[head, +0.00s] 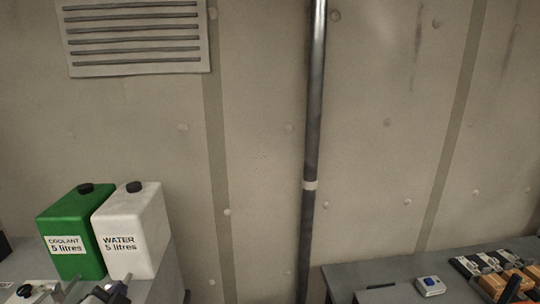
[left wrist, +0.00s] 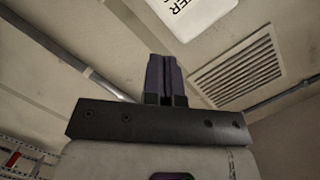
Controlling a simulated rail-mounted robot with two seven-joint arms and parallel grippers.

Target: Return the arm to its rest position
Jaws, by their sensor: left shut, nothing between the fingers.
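My left gripper (head: 112,291) shows only in part at the bottom left edge of the head view, in front of the white canister. In the left wrist view its two dark fingers (left wrist: 166,75) stand together, shut, with nothing between them. The rest of the left arm is mostly cut off by the frame's lower edge. My right gripper is not in view.
A green coolant canister (head: 72,235) and a white water canister (head: 132,232) stand on a grey surface at left. A grey bench (head: 345,277) at right holds a blue-buttoned box (head: 430,286) and orange blocks (head: 492,284). A vertical pipe (head: 313,120) runs along the wall.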

